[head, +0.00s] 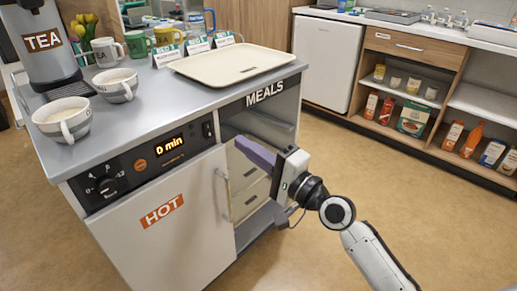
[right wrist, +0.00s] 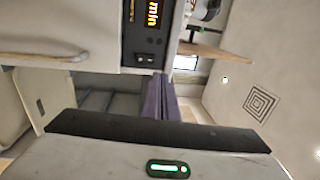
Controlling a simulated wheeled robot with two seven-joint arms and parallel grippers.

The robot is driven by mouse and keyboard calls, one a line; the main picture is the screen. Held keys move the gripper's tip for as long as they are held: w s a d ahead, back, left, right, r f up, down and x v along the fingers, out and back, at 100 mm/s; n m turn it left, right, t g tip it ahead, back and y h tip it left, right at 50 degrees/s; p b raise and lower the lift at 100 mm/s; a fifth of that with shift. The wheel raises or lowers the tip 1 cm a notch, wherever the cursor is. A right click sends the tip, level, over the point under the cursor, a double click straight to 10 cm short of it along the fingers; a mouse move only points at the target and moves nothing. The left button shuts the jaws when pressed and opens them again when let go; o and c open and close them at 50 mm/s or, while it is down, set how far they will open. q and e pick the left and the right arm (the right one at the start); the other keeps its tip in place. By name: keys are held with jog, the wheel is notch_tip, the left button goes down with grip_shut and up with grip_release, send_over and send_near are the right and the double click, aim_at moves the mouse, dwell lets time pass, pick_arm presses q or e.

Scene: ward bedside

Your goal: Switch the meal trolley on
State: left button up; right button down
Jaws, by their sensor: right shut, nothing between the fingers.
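The meal trolley (head: 160,245) stands at the left with a dark control panel on its front. The panel has a dial (head: 102,187), an orange button (head: 140,164), a lit display (head: 172,146) reading "0 min" and a small dark rocker switch (head: 208,129) at its right end. The switch (right wrist: 149,58) and part of the display (right wrist: 153,14) also show in the right wrist view. My right gripper (head: 240,143) is shut and empty, its purple fingers (right wrist: 158,85) in front of the open MEALS compartment, right of and slightly below the switch. My left gripper is out of view.
A cream tray (head: 232,66), cups (head: 62,120), mugs and a TEA dispenser (head: 42,42) stand on the trolley top. A HOT door (head: 162,210) with a handle (head: 222,190) is below the panel. Floor to the right is clear, before a counter with shelves (head: 410,90).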

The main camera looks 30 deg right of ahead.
jog(key=shift+r+v, duration=0.2)
jog(key=shift+v, duration=0.65)
jog(key=shift+r+v, duration=0.15)
jog(key=shift+v, duration=0.7)
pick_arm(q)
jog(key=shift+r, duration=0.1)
